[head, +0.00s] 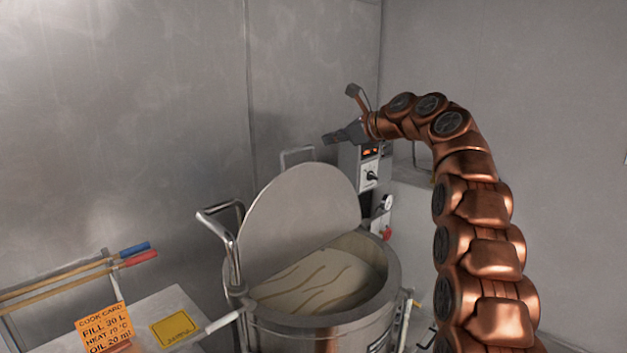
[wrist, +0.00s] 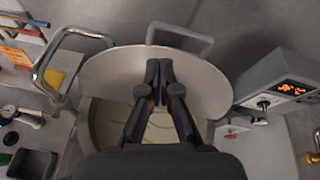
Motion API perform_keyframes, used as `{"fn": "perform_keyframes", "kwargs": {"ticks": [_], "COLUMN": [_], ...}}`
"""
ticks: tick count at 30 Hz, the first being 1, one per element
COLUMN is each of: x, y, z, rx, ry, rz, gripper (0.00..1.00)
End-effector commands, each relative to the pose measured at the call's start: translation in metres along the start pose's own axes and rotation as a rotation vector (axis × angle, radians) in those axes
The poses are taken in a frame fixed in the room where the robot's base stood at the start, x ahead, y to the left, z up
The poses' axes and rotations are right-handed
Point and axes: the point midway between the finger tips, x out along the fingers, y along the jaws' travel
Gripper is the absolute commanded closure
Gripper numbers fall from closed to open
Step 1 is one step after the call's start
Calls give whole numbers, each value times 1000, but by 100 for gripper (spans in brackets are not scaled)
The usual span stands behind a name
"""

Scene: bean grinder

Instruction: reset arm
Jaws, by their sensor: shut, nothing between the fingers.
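My copper-coloured arm rises at the right of the head view and bends left over the kettle. My gripper (head: 329,139) is shut and empty, in front of the control box. In the wrist view my gripper (wrist: 159,68) has its fingertips together, seen against the round lid. The steel kettle (head: 345,322) stands below, with its half lid (head: 297,217) tilted up and pale contents (head: 320,277) inside.
The control box (head: 370,173) with a lit red display stands behind the kettle. A bent handle (head: 221,209) sticks up at the kettle's left. A side table (head: 185,310) holds an orange cook card (head: 104,328). Grey walls enclose the back; the upper space is clear.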

Motion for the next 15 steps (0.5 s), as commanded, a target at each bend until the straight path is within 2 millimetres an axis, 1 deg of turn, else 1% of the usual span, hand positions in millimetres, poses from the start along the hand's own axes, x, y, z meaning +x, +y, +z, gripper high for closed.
{"fn": "perform_keyframes", "kwargs": {"ticks": [8, 11, 15], "x": [-8, -13, -25], "y": [21, 34, 62], "z": [-14, -25, -44], "rx": [-114, -180, -305], "ry": [74, 116, 189], "rz": [29, 52, 103], "gripper": [100, 100, 100]}}
